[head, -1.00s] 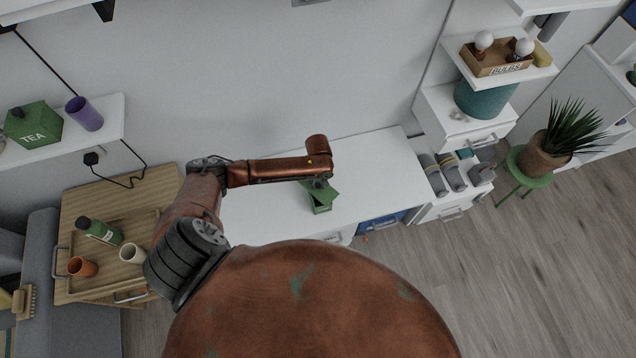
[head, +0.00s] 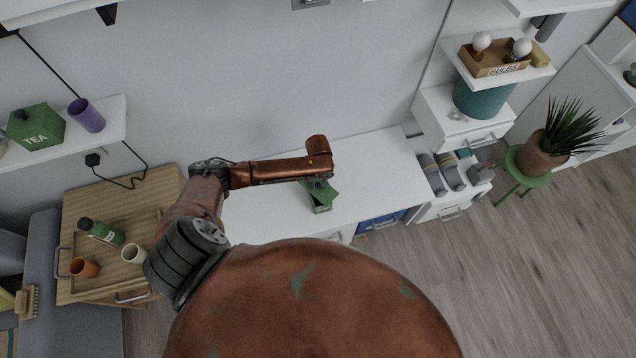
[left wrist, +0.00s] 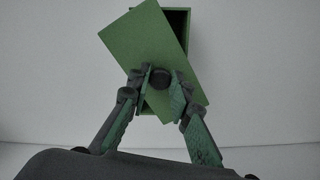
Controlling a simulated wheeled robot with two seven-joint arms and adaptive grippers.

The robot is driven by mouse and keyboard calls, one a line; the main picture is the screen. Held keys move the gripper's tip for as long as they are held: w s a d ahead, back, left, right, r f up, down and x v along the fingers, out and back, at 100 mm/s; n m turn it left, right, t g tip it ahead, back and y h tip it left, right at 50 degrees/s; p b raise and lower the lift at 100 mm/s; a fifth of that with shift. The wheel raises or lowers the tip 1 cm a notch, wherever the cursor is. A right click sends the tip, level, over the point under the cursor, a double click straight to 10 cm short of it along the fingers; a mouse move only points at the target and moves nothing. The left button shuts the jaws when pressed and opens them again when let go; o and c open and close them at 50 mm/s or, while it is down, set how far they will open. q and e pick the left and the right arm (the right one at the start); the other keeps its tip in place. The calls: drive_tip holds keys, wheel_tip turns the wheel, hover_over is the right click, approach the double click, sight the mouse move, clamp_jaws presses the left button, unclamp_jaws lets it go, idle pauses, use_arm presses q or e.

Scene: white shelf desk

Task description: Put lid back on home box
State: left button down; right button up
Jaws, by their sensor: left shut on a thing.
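The green home box (head: 322,208) stands on the white desk (head: 375,170), below the end of my left arm. My left gripper (head: 319,184) is mostly hidden by the arm in the head view. In the left wrist view, the gripper (left wrist: 159,82) is shut on the dark round knob of the green lid (left wrist: 145,40). The lid is turned relative to the box and covers only part of it. A dark strip of the box's inside and its right edge (left wrist: 189,28) show beside the lid. Whether the lid touches the box I cannot tell. My right gripper is not in view.
A wooden cart with a tray (head: 158,225) holding a green bottle and cups stands at the left. Wall shelves hold a green TEA box (head: 37,127) and a bulb box (head: 494,62). The desk right of the green box is clear.

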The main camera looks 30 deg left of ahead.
use_arm(q)
drive_tip(key=shift+f+p, duration=0.1)
drive_tip(key=shift+p, duration=0.65)
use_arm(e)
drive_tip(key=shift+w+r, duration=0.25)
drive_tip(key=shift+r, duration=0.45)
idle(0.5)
use_arm(q)
drive_tip(key=c, duration=1.7)
unclamp_jaws()
drive_tip(key=shift+o, duration=0.4)
drive_tip(key=o, duration=0.4)
drive_tip(key=shift+o, duration=0.2)
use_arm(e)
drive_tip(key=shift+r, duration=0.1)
use_arm(q)
drive_tip(key=shift+r+p, duration=3.5)
drive_tip(key=shift+p, duration=0.3)
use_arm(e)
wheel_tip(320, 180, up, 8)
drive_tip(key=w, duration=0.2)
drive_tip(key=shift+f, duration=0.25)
